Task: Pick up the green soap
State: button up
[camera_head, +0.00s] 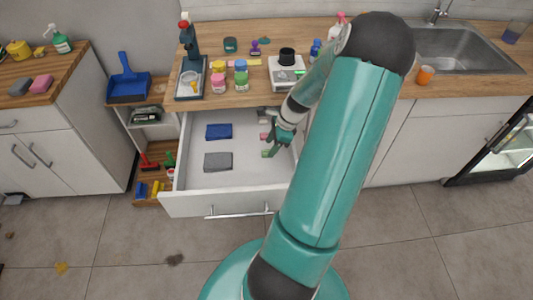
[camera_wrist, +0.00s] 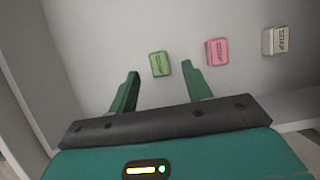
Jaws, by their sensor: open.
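The green soap (camera_wrist: 159,64) lies on the drawer floor in the wrist view, just beyond and between my two open fingertips. It also shows in the head view (camera_head: 266,154) as a small green patch inside the open drawer, close to my gripper. My gripper (camera_wrist: 160,74) is open and empty, with one green finger on each side and a gap around the soap. In the head view my gripper (camera_head: 272,148) reaches down into the drawer's right part, and my arm hides some of that side.
A pink soap (camera_wrist: 216,52) and a white soap (camera_wrist: 275,41) lie right of the green one. The open drawer (camera_head: 240,203) also holds a blue cloth (camera_head: 218,131) and a grey cloth (camera_head: 217,162). Its walls surround my gripper. The counter (camera_head: 240,98) above is crowded.

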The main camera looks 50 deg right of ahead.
jog(key=x, duration=0.3)
jog(key=shift+r, duration=0.1)
jog(key=c, duration=1.1)
jog(key=shift+o, duration=0.2)
